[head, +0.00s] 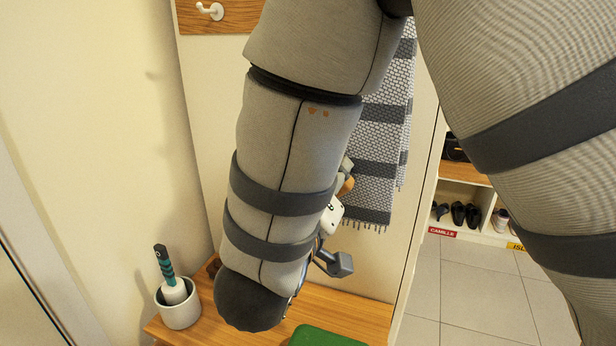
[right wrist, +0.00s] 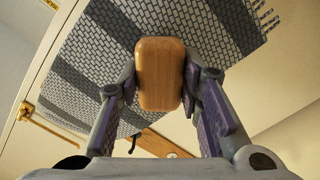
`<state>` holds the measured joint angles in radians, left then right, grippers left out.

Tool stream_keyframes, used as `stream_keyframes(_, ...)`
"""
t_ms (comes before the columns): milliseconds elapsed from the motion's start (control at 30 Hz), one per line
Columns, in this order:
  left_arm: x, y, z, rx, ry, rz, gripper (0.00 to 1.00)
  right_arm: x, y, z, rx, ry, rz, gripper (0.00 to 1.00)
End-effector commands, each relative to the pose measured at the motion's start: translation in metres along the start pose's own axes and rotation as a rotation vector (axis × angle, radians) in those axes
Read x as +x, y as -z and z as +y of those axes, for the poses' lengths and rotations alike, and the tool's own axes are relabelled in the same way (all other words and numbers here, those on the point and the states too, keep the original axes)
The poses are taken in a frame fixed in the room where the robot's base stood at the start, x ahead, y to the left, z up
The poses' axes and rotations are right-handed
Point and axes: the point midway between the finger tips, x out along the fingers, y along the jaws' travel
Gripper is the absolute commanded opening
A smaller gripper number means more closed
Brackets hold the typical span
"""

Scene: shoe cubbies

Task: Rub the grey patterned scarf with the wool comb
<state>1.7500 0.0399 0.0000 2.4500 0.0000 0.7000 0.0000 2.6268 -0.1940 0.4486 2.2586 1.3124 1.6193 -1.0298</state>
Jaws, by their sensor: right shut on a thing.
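The grey patterned scarf (head: 385,130) hangs against a pale panel, with white and dark bands and a fringed lower end; my own arm covers part of it in the head view. It also fills the upper part of the right wrist view (right wrist: 110,42). My right gripper (right wrist: 159,92) is shut on the wool comb (right wrist: 160,65), whose wooden back shows between the fingers. In the head view a bit of the comb (head: 346,186) shows beside the scarf's lower part. I cannot tell whether the comb touches the scarf. My left gripper is not in view.
A wooden bench (head: 355,318) stands below, with a green item (head: 325,337) on it. A white pot (head: 179,306) holding a teal-handled brush (head: 166,266) stands at left. A white hook (head: 210,11) is on the wall. Shoe cubbies (head: 468,188) stand at right beyond clear tiled floor.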

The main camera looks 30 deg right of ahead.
Motion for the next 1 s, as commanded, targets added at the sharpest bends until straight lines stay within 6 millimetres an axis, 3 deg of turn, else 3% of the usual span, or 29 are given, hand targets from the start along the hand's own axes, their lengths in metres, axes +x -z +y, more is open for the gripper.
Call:
stream_keyframes(767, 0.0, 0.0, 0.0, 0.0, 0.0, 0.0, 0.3, 0.014, 0.001, 0.0, 0.001, 0.0, 0.0, 0.1)
stream_keyframes(1000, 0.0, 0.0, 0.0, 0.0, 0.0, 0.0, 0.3, 0.013, 0.018, 0.018, 0.004, -0.001, 0.001, 0.1)
